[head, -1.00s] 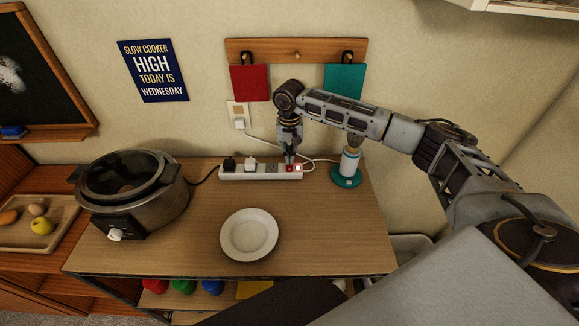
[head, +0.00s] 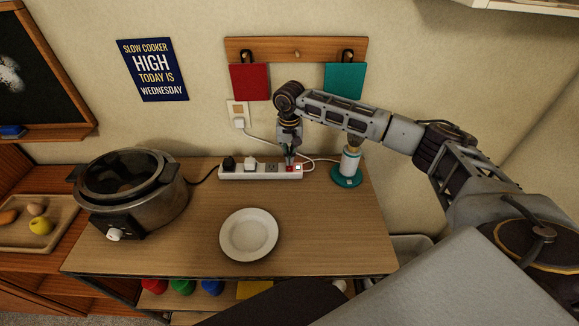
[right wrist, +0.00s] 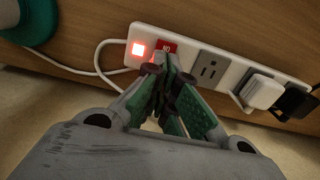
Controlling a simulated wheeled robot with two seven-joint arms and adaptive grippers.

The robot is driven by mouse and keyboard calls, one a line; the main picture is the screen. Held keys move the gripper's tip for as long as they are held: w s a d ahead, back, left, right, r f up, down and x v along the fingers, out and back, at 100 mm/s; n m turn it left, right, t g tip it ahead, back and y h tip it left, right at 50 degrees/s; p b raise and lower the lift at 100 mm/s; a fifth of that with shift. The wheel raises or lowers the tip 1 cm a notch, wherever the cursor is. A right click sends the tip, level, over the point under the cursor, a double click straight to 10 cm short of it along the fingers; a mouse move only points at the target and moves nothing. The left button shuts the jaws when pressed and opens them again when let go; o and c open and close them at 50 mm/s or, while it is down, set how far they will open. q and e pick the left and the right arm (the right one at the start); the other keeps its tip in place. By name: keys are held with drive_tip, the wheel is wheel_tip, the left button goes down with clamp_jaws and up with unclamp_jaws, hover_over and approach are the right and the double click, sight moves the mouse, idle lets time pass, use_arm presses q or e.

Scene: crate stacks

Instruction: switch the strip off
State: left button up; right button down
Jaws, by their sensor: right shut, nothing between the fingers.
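The white power strip (head: 236,171) lies along the back of the wooden table. My left gripper is not in view.
Two plugs, a black one (head: 229,164) and a white one (head: 250,163), sit in the strip. A slow cooker (head: 130,205) stands left, a white plate (head: 248,235) in front. A teal-based holder (head: 347,177) stands close right of the strip. A white cord runs behind the gripper.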

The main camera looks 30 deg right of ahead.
drive_tip(key=shift+f+b, duration=0.65)
drive_tip(key=shift+f, duration=0.25)
idle(1.0)
drive_tip(key=shift+r, duration=0.1)
drive_tip(key=shift+r+p, duration=1.5)
drive_tip(key=shift+r, duration=1.95)
drive_tip(key=shift+s+f, duration=0.1)
